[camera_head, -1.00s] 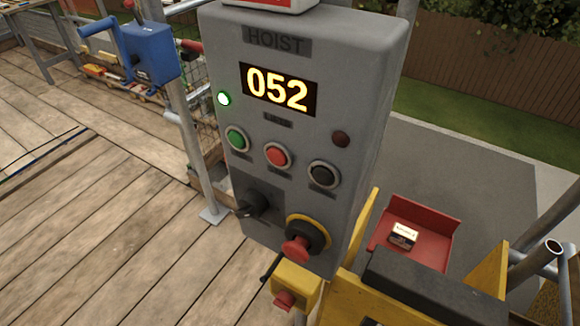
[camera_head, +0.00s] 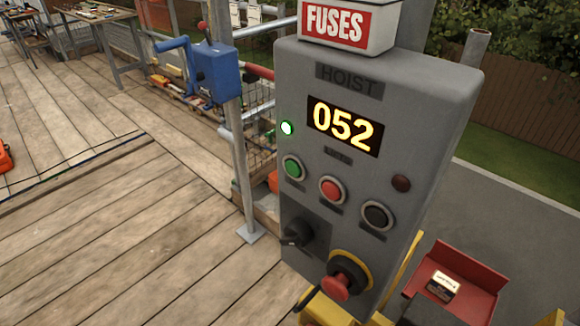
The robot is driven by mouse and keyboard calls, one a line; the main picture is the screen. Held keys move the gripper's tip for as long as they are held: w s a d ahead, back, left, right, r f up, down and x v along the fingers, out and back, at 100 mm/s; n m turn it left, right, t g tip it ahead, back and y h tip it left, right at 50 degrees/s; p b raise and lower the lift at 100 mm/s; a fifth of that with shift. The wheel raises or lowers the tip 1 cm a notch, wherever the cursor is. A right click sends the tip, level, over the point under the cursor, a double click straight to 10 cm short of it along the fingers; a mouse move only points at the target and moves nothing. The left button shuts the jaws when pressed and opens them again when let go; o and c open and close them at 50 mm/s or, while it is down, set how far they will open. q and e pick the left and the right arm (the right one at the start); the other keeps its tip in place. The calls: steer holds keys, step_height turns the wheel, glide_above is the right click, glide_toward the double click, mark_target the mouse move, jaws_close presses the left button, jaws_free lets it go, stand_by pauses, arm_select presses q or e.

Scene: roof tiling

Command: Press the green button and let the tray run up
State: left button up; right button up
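The grey hoist control box (camera_head: 430,110) stands right of centre. Its display (camera_head: 345,126) reads 052 in yellow. A small green lamp (camera_head: 287,128) is lit at the left of the display. The green button (camera_head: 293,168) is below it, beside a red button (camera_head: 332,189) and a black button (camera_head: 377,215). A black rotary switch (camera_head: 297,235) and a red mushroom button (camera_head: 337,285) on a yellow ring sit lower down. A red tray (camera_head: 465,262) is at the lower right with a small box (camera_head: 442,286) on it. Neither gripper is in view.
A white fuse box (camera_head: 349,25) sits on top of the control box. A blue winch (camera_head: 212,72) is fixed to a metal post (camera_head: 242,185) on the left. The plank deck (camera_head: 110,235) at left is mostly clear. An orange thing shows at the left edge.

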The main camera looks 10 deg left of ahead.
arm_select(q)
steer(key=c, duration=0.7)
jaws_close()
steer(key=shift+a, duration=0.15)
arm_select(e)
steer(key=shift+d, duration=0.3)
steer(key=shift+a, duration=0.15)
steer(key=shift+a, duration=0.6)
